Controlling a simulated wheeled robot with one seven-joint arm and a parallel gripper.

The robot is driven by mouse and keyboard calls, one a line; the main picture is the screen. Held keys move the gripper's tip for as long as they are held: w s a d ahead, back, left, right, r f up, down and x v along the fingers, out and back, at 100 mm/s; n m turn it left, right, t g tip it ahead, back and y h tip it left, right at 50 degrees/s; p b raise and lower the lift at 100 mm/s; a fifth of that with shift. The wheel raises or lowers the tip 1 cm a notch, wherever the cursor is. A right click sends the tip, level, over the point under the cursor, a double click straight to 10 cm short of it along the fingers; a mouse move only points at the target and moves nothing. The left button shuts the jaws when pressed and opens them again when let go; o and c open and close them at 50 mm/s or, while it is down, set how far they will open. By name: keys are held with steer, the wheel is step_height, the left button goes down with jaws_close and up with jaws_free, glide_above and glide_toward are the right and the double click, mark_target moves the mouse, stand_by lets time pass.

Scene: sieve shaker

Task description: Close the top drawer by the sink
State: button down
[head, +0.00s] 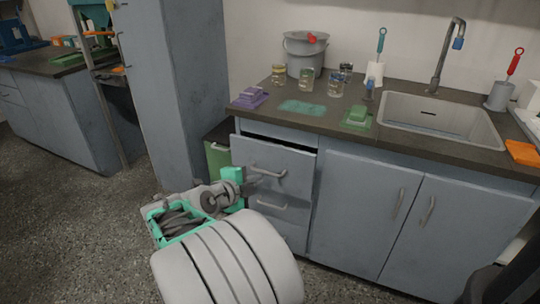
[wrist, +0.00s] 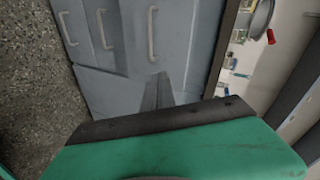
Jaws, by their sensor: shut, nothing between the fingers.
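The top drawer (head: 292,163) by the sink is a grey-blue front with a horizontal metal handle. It stands a little open, with a dark gap under the counter edge. Its handle also shows in the wrist view (wrist: 152,32). My gripper (head: 262,180) is in front of this drawer, close to the handle, with its dark fingers shut and empty. In the wrist view the fingers (wrist: 157,92) point at the grey fronts. I cannot tell whether they touch. The sink (head: 440,120) is set in the counter to the right.
A lower drawer (head: 285,222) and two cupboard doors (head: 365,205) appear shut. A green bin (head: 217,160) stands left of the drawers. Floor at left is clear.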

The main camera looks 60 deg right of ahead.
step_height(320, 180, up, 2)
steer(key=w+m+t+h, duration=0.1)
steer(key=w, duration=0.1)
steer(key=m+b, duration=0.1)
steer(key=b, duration=0.2)
glide_toward(274, 150)
steer(key=x, duration=0.6)
steer(key=shift+f, duration=0.2)
steer(key=shift+d+r, duration=0.1)
steer(key=shift+d, duration=0.1)
